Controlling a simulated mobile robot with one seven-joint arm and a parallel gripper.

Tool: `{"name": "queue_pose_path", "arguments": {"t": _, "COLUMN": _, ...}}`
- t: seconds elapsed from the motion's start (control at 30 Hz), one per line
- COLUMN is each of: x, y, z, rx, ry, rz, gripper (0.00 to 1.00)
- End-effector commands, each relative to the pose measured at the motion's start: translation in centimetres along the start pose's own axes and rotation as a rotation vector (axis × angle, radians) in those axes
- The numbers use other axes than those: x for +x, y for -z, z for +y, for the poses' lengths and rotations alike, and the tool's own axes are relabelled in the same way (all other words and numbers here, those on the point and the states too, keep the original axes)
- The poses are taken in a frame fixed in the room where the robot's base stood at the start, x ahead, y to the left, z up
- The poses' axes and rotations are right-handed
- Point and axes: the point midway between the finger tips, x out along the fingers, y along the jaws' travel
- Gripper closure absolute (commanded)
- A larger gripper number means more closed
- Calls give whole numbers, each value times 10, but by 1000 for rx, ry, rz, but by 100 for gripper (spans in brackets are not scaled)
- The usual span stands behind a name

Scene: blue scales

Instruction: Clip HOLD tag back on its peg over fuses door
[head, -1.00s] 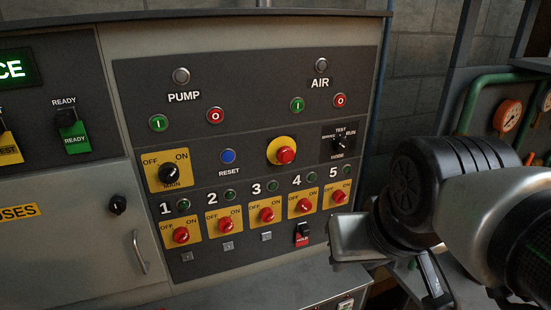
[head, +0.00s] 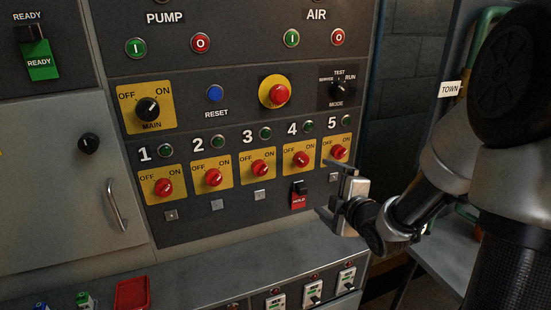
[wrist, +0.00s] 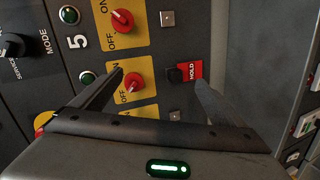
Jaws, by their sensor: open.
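The red HOLD tag (head: 299,201) with its black clip hangs on the panel below switch 4. In the wrist view the tag (wrist: 193,71) lies ahead of my open fingers, near the right finger. My gripper (head: 332,189) is open and empty, to the right of the tag and below switch 5; it also shows in the wrist view (wrist: 159,77). The fuses door (head: 50,210) is the grey door at the left, with a handle. A green READY tag (head: 39,62) hangs above it. I cannot make out an empty peg there.
Red rotary switches stick out above the tag, including switch 4 (head: 301,159). Square plates (head: 260,195) sit in the row beside it. A ledge (head: 220,270) below carries a red tray (head: 132,293) and small modules. The door handle (head: 116,205) and knob (head: 88,143) protrude.

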Motion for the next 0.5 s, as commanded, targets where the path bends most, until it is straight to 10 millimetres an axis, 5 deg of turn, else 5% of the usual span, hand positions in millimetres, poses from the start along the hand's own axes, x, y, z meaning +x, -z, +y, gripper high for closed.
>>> {"name": "queue_pose_path", "arguments": {"t": 0.03, "x": 8, "y": -9, "z": -37, "rx": -45, "ry": -33, "rz": 37, "gripper": 6}}
{"name": "queue_pose_path", "arguments": {"t": 0.13, "x": 10, "y": -10, "z": -58, "rx": -138, "ry": -135, "rz": 93, "gripper": 6}}
{"name": "queue_pose_path", "arguments": {"t": 0.5, "x": 2, "y": -11, "z": -66, "rx": -236, "ry": -291, "rz": 115, "gripper": 6}}
